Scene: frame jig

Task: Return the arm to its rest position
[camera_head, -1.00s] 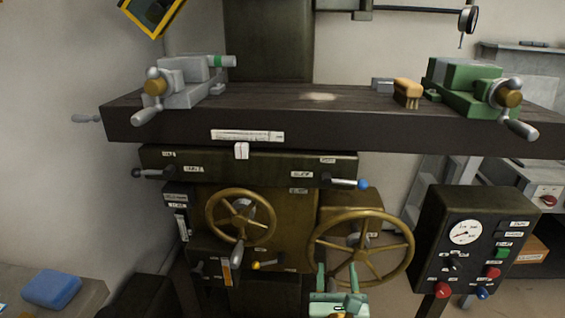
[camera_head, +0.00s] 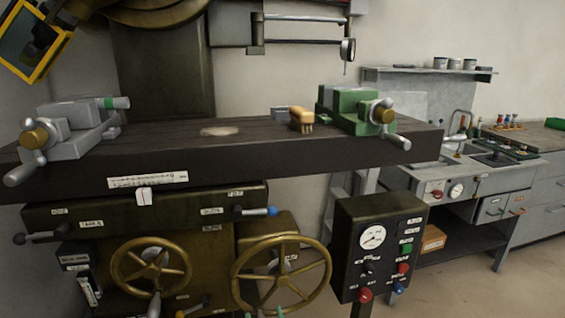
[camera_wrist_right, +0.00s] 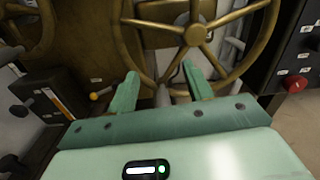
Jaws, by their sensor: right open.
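My right gripper (camera_wrist_right: 161,84) shows in the right wrist view with its two green fingers apart and nothing between them. It points toward a large brass handwheel (camera_wrist_right: 192,36) on the front of the machine. I cannot tell how far apart they are, and I see no contact. In the head view only the fingertips of the right gripper (camera_head: 265,313) show at the bottom edge, below the large brass handwheel (camera_head: 283,274). My left gripper is in neither view.
A dark machine table (camera_head: 230,172) carries a grey vise (camera_head: 72,130), a green vise (camera_head: 345,110) and a brush (camera_head: 301,119). A control box (camera_head: 345,232) stands right of the handwheels. A sink bench (camera_head: 475,178) is at the right. Open floor shows at lower right.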

